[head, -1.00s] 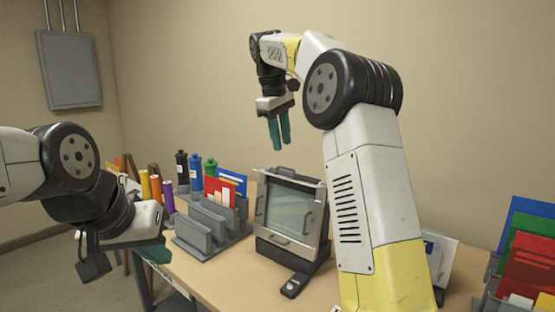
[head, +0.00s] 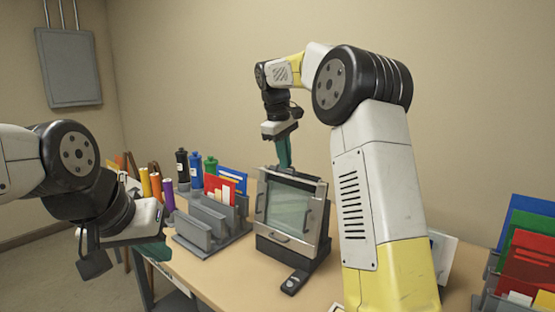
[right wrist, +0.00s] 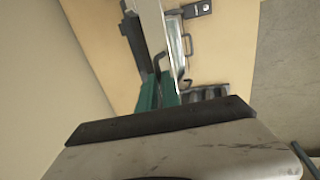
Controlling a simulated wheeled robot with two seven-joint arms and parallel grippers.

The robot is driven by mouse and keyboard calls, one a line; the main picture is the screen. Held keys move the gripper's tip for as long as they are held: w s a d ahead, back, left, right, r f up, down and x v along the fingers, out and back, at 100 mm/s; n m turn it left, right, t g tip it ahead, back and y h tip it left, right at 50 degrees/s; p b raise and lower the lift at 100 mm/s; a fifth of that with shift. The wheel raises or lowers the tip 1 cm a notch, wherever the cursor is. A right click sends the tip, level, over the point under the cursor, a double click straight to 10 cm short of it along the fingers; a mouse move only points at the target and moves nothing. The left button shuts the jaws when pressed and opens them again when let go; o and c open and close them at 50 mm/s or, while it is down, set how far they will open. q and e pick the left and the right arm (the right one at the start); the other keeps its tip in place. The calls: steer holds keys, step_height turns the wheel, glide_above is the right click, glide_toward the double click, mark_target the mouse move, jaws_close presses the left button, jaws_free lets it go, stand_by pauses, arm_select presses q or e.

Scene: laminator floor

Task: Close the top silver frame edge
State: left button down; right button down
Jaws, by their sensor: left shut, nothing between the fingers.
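The laminator-like device (head: 285,248) stands on the table with a framed, glassy front panel. Its top silver frame edge (head: 298,180) runs along the top of the panel, and in the right wrist view a pale silver bar (right wrist: 154,35) crosses near my fingers. My right gripper (head: 284,162) points down at that top edge, with its teal fingertips close to or touching it; contact cannot be told. In the right wrist view its fingers (right wrist: 160,92) show near the bar, partly hidden. My left gripper (head: 155,251) is shut and empty at the left, away from the device.
A grey slotted rack (head: 205,228) with folders stands left of the device, with several bottles (head: 195,170) behind. A black remote-like block (head: 292,285) lies in front. Coloured folders (head: 525,250) stand at the far right. Table space in front of the rack is clear.

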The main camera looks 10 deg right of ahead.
mark_target(282, 175)
steer(key=shift+s+a, duration=0.1)
stand_by(0.3)
steer(key=shift+s+a+f+t+h, duration=0.2)
steer(key=shift+s+a+t+h, duration=0.15)
steer(key=shift+t+h, duration=0.35)
steer(key=t+h, duration=0.1)
steer(key=s+a+f+t+h, duration=0.1)
steer(key=f+t+h, duration=0.1)
steer(key=shift+s+a+f+t+h, duration=0.15)
steer(key=shift+s+a+t+h, duration=0.15)
steer(key=shift+a, duration=0.05)
step_height(282, 175, down, 7)
steer(key=t+h, duration=0.9)
steer(key=shift+h, duration=0.3)
steer(key=shift+d, duration=0.1)
